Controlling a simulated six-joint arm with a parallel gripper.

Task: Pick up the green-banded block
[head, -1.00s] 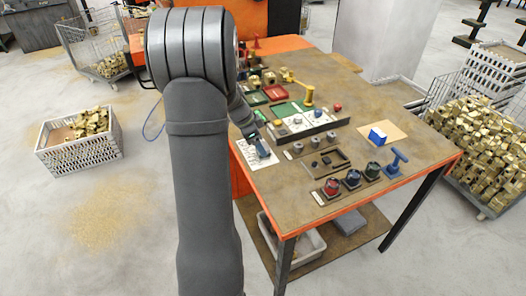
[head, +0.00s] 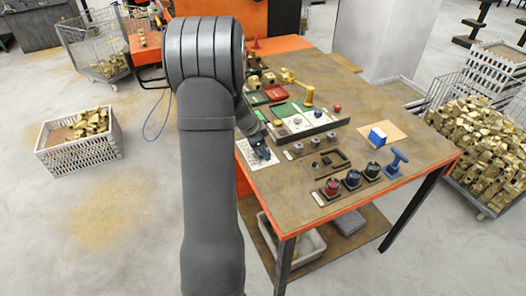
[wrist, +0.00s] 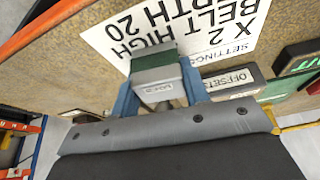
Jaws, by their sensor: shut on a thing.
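In the wrist view, the green-banded block (wrist: 157,76) is grey with a dark green band across it and a small label on its near face. My gripper (wrist: 157,90) has its blue fingers on both sides of the block and is shut on it. The block covers part of a white printed sheet (wrist: 215,30). I cannot tell whether it touches the surface below. In the head view my gripper (head: 264,153) is small, over the table's left edge by the sheet, and the block is not clear there.
The brown table (head: 400,135) holds a row of dark and red knobs (head: 353,179), a blue T-handle (head: 396,162), a blue-and-white block (head: 378,136) and a low dark rail (head: 312,131). In the wrist view an "OFFSETS" plate (wrist: 232,82) lies right of the block.

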